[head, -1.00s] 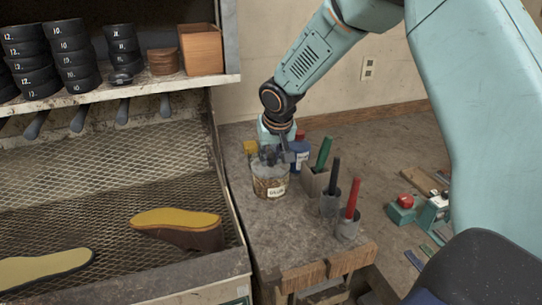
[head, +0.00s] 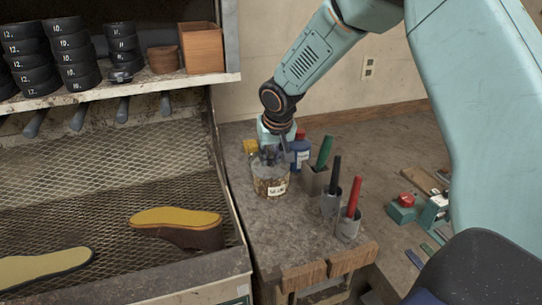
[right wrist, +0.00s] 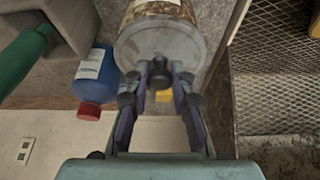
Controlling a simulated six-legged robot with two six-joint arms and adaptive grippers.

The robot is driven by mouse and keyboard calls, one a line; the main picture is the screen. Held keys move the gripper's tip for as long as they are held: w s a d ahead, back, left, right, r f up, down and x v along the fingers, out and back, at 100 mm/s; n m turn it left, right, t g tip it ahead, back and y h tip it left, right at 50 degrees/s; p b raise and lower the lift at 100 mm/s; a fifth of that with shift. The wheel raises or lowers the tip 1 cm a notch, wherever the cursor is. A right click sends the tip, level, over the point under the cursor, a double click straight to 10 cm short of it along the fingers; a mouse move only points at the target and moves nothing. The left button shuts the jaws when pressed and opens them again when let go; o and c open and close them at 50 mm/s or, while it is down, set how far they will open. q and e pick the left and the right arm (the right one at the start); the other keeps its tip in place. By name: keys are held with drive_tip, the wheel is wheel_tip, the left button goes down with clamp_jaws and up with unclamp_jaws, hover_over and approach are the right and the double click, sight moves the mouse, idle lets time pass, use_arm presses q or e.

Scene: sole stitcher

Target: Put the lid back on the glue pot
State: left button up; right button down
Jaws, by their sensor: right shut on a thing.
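The glue pot (head: 270,184), a rust-stained tin with a white label, stands on the bench top. Its grey round lid (right wrist: 165,48) fills the upper middle of the right wrist view, with the stained pot wall (right wrist: 160,8) just beyond it. My right gripper (head: 272,156) is over the pot's top, and its fingers (right wrist: 160,78) are shut on the lid's small knob. The lid appears on or very close to the pot's rim; the fingers partly hide this in the head view. My left gripper is not in view.
A blue bottle with a red cap (head: 301,150) stands close behind the pot. A grey holder (head: 314,182) with a green-handled tool and two cups (head: 348,229) with black and red handles stand right of it. A mesh rack (head: 110,170) is left.

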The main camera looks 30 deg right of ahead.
drive_tip(key=c, duration=1.1)
unclamp_jaws()
drive_tip(key=o, duration=0.5)
drive_tip(key=shift+r, duration=0.15)
drive_tip(key=shift+r+p, duration=2.8)
drive_tip(key=shift+r, duration=0.65)
